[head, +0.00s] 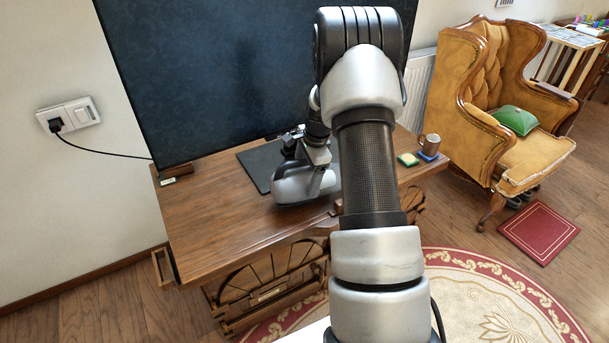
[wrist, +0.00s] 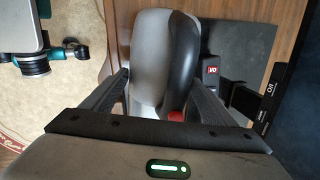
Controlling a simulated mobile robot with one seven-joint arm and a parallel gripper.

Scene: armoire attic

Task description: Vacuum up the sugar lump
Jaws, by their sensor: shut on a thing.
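My gripper (wrist: 162,88) is shut on a grey and black handheld vacuum (wrist: 150,50), with one finger on each side of its body. A small red part of the vacuum shows near the gripper's palm. In the head view the vacuum (head: 295,188) is low at the front part of the wooden desk (head: 215,215), in front of a dark mat (head: 257,168). I cannot tell whether it touches the desktop. My arm covers part of the desk. I see no sugar lump in either view.
A large dark screen (head: 240,70) stands along the desk's back. An armchair (head: 500,110) stands to the right. The desk's left part is clear.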

